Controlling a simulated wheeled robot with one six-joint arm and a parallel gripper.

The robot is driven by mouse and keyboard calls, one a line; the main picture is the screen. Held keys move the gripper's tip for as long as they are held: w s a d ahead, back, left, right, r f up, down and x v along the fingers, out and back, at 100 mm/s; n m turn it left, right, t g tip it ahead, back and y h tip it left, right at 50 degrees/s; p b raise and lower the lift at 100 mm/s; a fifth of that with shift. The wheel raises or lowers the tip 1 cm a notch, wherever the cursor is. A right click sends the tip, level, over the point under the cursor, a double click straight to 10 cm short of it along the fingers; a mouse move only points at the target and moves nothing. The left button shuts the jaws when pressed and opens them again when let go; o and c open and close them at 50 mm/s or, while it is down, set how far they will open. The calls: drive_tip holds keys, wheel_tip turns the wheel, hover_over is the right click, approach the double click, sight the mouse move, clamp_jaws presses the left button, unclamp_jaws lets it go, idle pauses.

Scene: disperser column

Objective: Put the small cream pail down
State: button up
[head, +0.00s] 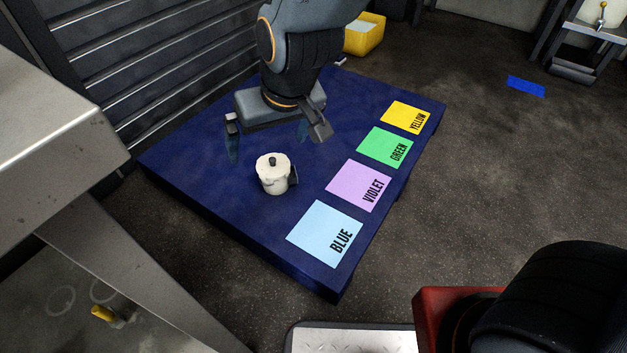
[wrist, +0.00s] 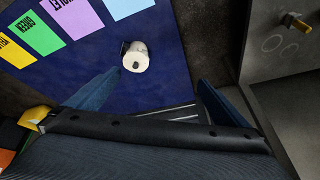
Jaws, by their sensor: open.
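The small cream pail (head: 271,176) stands upright on the dark blue platform (head: 195,155), left of the violet and blue cards. It has a dark knob on top and a dark part on its right side. In the wrist view the pail (wrist: 136,60) lies beyond my fingertips, clear of both. My gripper (head: 268,147) is open and empty, above the platform and behind the pail in the head view. Its two blue fingers are wide apart in the wrist view (wrist: 160,85).
Blue (head: 326,233), violet (head: 359,185), green (head: 385,146) and yellow (head: 407,117) cards lie along the platform's right edge. A yellow bin (head: 364,36) stands behind. A slatted wall (head: 150,60) borders the left, and a grey metal table (head: 60,130) is at front left. Floor is open at right.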

drive_tip(key=s+d+r+g, duration=0.1)
drive_tip(key=s+d+r, duration=0.2)
drive_tip(key=s, duration=0.4)
drive_tip(key=s+d+r+g+h, duration=0.1)
drive_tip(key=s+d+r+g, duration=0.1)
drive_tip(key=s+d, duration=0.4)
drive_tip(key=s+r, duration=0.1)
drive_tip(key=s, duration=0.1)
drive_tip(key=shift+s+r+n+g, duration=0.3)
drive_tip(key=shift+r, duration=0.05)
drive_tip(key=shift+r, duration=0.3)
drive_tip(key=d+r+m+p, duration=0.2)
drive_tip(key=d+r+p, duration=0.5)
drive_tip(key=p, duration=0.5)
drive_tip(key=d+r+m+h+p, duration=0.1)
drive_tip(key=d+r+p, duration=0.5)
drive_tip(key=r+p, duration=0.6)
drive_tip(key=d+r+m+h+p, duration=0.1)
drive_tip(key=d+r+m+p, duration=0.2)
drive_tip(key=d+r+p, duration=0.4)
drive_tip(key=shift+d+r+m+p, duration=0.4)
drive_tip(key=shift+r+p, duration=1)
drive_tip(key=shift+p, duration=2.35)
drive_tip(key=shift+c, duration=0.3)
